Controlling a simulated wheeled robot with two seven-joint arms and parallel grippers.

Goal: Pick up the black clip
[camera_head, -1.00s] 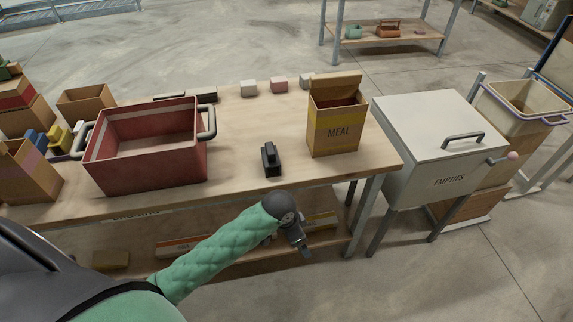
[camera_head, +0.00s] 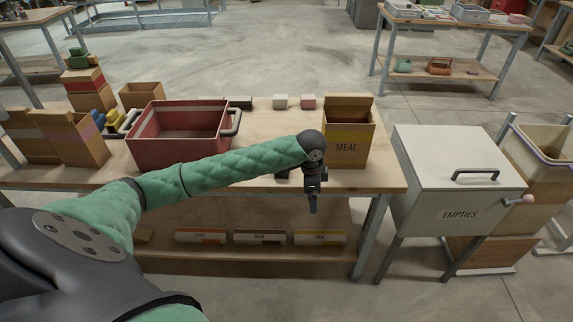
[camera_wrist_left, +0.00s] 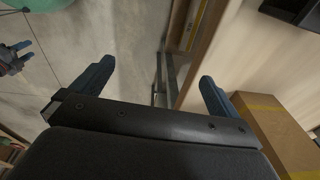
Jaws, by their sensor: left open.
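The black clip (camera_head: 283,174) stands near the front edge of the workbench, mostly hidden behind my left arm in the head view. A dark piece at the upper right of the left wrist view (camera_wrist_left: 295,10) appears to be the clip, cut off by the frame. My left gripper (camera_head: 313,204) hangs fingers-down at the bench's front edge, just right of the clip and apart from it. In the wrist view its fingers (camera_wrist_left: 156,72) are spread with nothing between them. What looks like my right gripper (camera_wrist_left: 14,56) shows at the wrist view's left edge; its opening is unclear.
The MEAL box (camera_head: 347,140) stands close right of my left gripper; a red bin (camera_head: 180,150) stands left of the clip. The workbench (camera_head: 265,122) has small blocks at the back. The EMPTIES cabinet (camera_head: 455,185) stands right of the bench. Labelled boxes lie on the lower shelf.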

